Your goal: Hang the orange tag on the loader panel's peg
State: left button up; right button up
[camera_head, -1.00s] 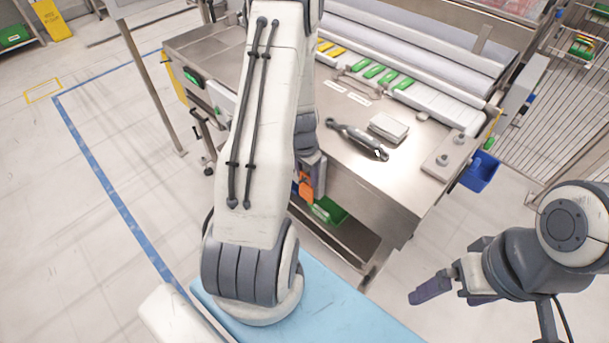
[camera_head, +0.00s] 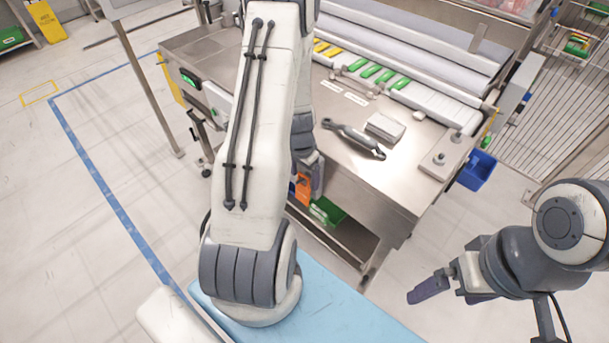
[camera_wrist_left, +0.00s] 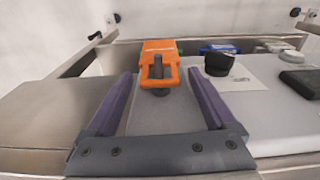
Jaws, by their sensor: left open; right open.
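The orange tag (camera_wrist_left: 160,48) shows in the left wrist view, ahead of my left gripper (camera_wrist_left: 158,78). Its square loop is around a dark upright peg (camera_wrist_left: 158,68), whose top stands up through the opening. The left gripper is open, with one purple finger on each side of the peg and a clear gap to it. In the head view the orange tag (camera_head: 303,186) is partly hidden beside my left gripper (camera_head: 314,180), below the machine's front edge. My right gripper (camera_head: 448,293) is open and empty over the floor at the right.
A steel machine table (camera_head: 375,185) carries a dark tool (camera_head: 353,138) and a pale block (camera_head: 385,128). A green bin (camera_head: 328,211) stands on the shelf below. A blue bin (camera_head: 477,170) hangs at the right. The floor near the right arm is clear.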

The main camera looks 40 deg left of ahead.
pick_arm(q)
jog(key=shift+r, duration=0.15)
jog(key=shift+r, duration=0.35)
notch_tip(320, 180, up, 10)
jog(key=p, duration=0.1)
jog(key=shift+s+f, duration=0.25)
jog(key=shift+s, duration=0.2)
jog(key=f, duration=0.3)
jog(key=f+b, duration=0.1)
jog(key=f, duration=0.7)
jog(key=shift+w, duration=0.4)
jog(key=shift+s+a+r, duration=0.1)
jog(key=shift+s+r, duration=0.65)
jog(key=shift+s+b, duration=0.15)
jog(key=shift+b, duration=0.15)
